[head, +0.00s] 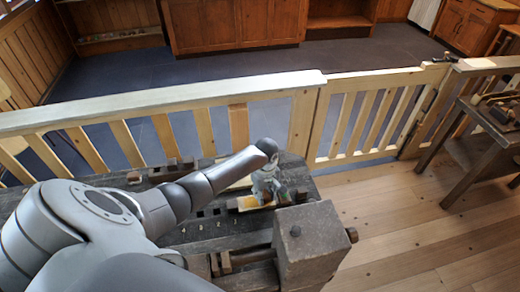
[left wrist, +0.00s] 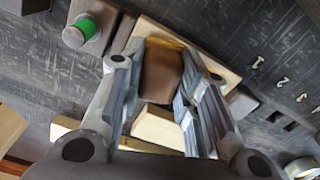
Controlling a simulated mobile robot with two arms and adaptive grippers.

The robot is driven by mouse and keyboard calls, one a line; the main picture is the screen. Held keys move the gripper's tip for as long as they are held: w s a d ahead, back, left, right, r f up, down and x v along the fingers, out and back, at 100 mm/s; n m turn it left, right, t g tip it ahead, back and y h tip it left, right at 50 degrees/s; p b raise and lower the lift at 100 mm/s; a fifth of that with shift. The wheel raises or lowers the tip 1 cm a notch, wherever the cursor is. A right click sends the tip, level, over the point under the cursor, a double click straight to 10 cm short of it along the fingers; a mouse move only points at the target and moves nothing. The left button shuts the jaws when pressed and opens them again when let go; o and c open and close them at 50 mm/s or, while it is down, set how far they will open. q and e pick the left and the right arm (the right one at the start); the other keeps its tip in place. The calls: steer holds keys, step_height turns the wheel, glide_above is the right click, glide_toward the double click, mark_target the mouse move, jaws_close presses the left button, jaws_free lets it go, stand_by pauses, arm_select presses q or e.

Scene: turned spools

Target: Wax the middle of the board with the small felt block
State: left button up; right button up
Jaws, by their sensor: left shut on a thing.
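My left gripper (head: 267,194) points down over the dark workbench, above a pale wooden board (head: 246,202). In the left wrist view its fingers (left wrist: 160,88) are shut on a small brown block (left wrist: 161,72), which looks like the felt block. The board (left wrist: 217,66) shows behind and beside the fingers, partly hidden by them. I cannot tell whether the block touches the board. In the head view the gripper hides the block. My right gripper is not in view.
The workbench (head: 205,230) has a big wooden vise block (head: 312,243) at its front right. A green-topped spool (left wrist: 84,31) stands near the board. A pale wooden fence (head: 150,101) runs behind the bench. A side table (head: 475,125) stands at right, with open floor (head: 400,225) between.

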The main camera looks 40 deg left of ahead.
arm_select(q)
steer(key=shift+w+d, duration=0.65)
steer(key=shift+w, duration=0.2)
step_height(320, 180, up, 2)
steer(key=shift+r+p, duration=0.1)
steer(key=shift+p, duration=0.25)
steer(key=shift+r, duration=1.85)
steer(key=shift+r, duration=0.1)
step_height(320, 180, up, 3)
steer(key=shift+f, duration=0.1)
